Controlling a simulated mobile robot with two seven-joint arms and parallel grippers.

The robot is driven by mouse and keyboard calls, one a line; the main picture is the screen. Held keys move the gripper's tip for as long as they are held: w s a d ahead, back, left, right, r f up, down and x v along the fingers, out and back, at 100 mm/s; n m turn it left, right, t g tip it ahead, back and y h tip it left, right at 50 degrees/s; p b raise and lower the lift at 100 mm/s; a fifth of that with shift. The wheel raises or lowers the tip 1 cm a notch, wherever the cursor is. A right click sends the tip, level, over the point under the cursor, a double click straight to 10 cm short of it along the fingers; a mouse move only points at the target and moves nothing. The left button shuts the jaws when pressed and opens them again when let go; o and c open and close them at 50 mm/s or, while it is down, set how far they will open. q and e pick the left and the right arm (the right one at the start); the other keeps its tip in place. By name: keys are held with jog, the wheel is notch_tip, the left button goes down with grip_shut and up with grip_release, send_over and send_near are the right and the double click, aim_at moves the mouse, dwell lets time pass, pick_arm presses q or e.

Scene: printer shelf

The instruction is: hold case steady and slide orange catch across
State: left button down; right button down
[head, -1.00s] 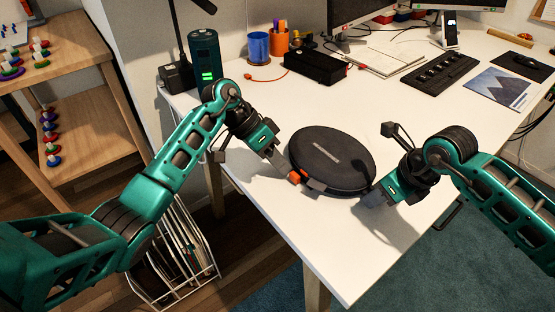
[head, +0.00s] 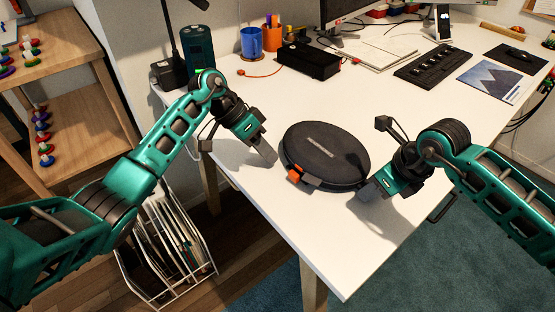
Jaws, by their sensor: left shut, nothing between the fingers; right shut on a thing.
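The round black case (head: 327,152) lies flat on the white desk. Its orange catch (head: 295,174) sits on the case's near-left rim, next to a grey piece (head: 312,181). My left gripper (head: 271,156) is shut and empty, left of the case and apart from the catch. My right gripper (head: 366,190) is at the case's right edge, shut on the case; its fingertips are partly hard to make out.
The white desk (head: 330,240) is clear in front of the case. Behind it stand a black box (head: 308,60), a blue cup (head: 251,42), an orange pen cup (head: 272,38) and a keyboard-like black tray (head: 436,66). A wire rack (head: 165,250) stands below the desk's left edge.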

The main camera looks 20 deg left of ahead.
pick_arm(q)
jog(key=v, duration=0.9)
jog(key=shift+r, duration=0.3)
jog(key=shift+a, duration=0.1)
pick_arm(e)
jog(key=c, duration=0.7)
grip_release()
